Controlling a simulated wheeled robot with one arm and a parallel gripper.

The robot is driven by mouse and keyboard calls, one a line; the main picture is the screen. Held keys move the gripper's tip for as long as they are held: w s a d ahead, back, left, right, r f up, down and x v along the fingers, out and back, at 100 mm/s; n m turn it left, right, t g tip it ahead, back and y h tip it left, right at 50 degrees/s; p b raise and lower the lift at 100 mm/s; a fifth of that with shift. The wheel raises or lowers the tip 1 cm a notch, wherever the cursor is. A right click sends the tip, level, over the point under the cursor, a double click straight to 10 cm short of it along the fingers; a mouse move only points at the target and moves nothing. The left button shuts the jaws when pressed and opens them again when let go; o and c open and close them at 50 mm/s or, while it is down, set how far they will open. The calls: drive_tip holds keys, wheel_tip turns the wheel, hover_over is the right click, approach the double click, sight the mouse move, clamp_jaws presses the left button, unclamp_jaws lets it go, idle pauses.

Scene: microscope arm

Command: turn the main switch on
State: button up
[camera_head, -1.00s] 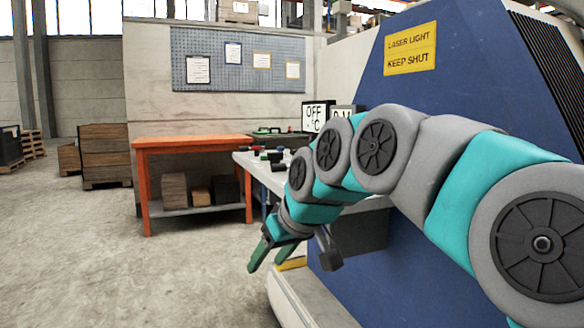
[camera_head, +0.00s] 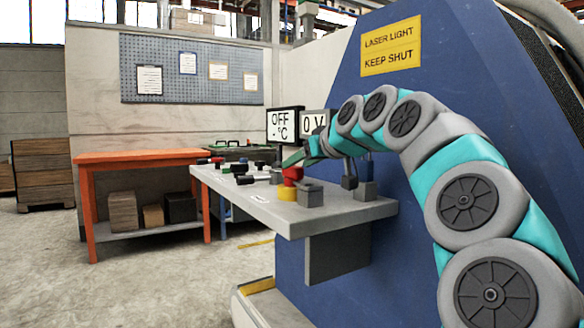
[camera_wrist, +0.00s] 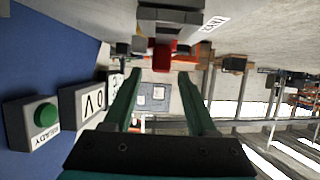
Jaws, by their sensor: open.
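A red knob (camera_head: 292,174) on a yellow base (camera_head: 287,193) stands near the edge of the grey shelf (camera_head: 340,214); it looks like the main switch, but I cannot read its label. My gripper (camera_head: 294,158) is open, above and close to this knob. In the wrist view, the two green fingers of my gripper (camera_wrist: 161,85) are spread apart with nothing between them. A red part (camera_wrist: 162,57) shows just past the fingertips, roughly in line with the gap. I cannot tell whether a finger touches it. One display (camera_head: 283,125) reads OFF.
Another display (camera_head: 313,123) reads 0 V. Grey blocks (camera_head: 310,193) and several small dark and coloured parts (camera_head: 243,174) crowd the shelf. A green button (camera_wrist: 45,114) shows in the wrist view. The blue cabinet (camera_head: 385,235) rises at right. An orange table (camera_head: 140,157) stands at left.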

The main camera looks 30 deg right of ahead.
drive_tip(key=x, duration=0.4)
drive_tip(key=shift+c, duration=0.3)
clamp_jaws()
idle(1.1)
